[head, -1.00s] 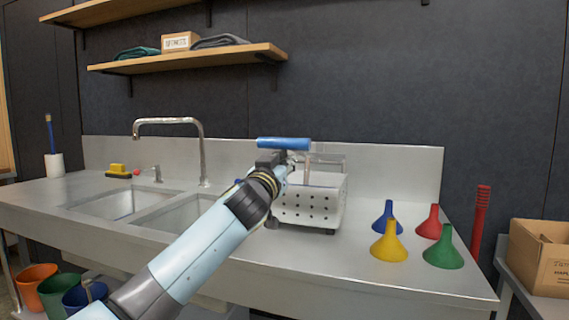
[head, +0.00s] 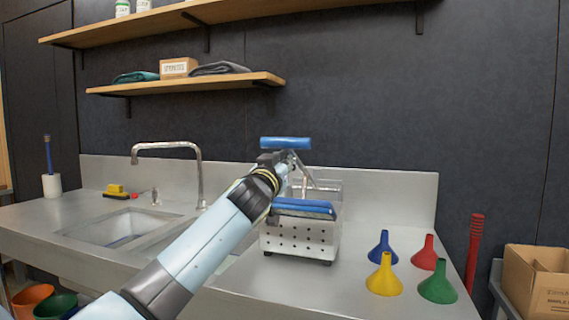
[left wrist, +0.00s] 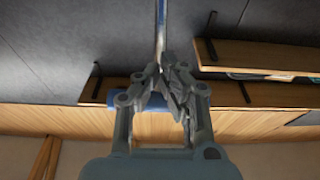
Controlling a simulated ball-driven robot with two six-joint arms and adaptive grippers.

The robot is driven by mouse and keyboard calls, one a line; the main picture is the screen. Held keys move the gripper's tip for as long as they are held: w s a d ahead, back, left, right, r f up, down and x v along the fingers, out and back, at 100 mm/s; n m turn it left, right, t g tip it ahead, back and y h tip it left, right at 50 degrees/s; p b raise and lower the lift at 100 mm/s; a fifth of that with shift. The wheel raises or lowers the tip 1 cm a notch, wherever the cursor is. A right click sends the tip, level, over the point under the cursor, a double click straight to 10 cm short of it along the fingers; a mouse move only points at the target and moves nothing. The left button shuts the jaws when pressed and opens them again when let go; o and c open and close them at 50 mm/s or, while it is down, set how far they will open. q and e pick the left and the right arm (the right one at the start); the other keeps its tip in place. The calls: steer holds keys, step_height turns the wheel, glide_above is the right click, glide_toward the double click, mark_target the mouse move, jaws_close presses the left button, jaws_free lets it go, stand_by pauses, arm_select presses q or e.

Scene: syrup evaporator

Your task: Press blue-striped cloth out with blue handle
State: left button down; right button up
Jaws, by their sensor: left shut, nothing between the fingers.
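The press is a perforated metal box (head: 300,238) on the steel counter. Its blue handle (head: 285,143) is up above the box, with a metal lever arm running down from it. A blue plate with a dark underside (head: 304,207) sits at the top of the box. My left gripper (head: 284,156) is just below the blue handle, shut with nothing between its fingers. In the left wrist view the closed fingers (left wrist: 165,72) show, with the blue handle (left wrist: 98,99) partly behind them. I cannot make out the blue-striped cloth. My right gripper is not in view.
A steel sink (head: 122,226) with a faucet (head: 197,175) is left of the press. Yellow (head: 384,276), blue, red and green funnels stand to its right. A wooden shelf (head: 190,83) hangs above. A cardboard box (head: 535,285) is at far right.

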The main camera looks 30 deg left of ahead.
arm_select(q)
steer(key=w+r+p, duration=0.1)
steer(key=r, duration=0.1)
steer(key=w+r+p, duration=0.1)
steer(key=r+p, duration=0.1)
steer(key=r, duration=0.1)
steer(key=w+r+p, duration=0.1)
steer(key=r, duration=0.1)
steer(key=shift+w+a+r+p, duration=0.15)
steer(key=shift+w+a+p, duration=0.05)
steer(key=shift+a+p, duration=0.2)
steer(key=shift+w+r, duration=0.2)
steer(key=shift+w, duration=0.1)
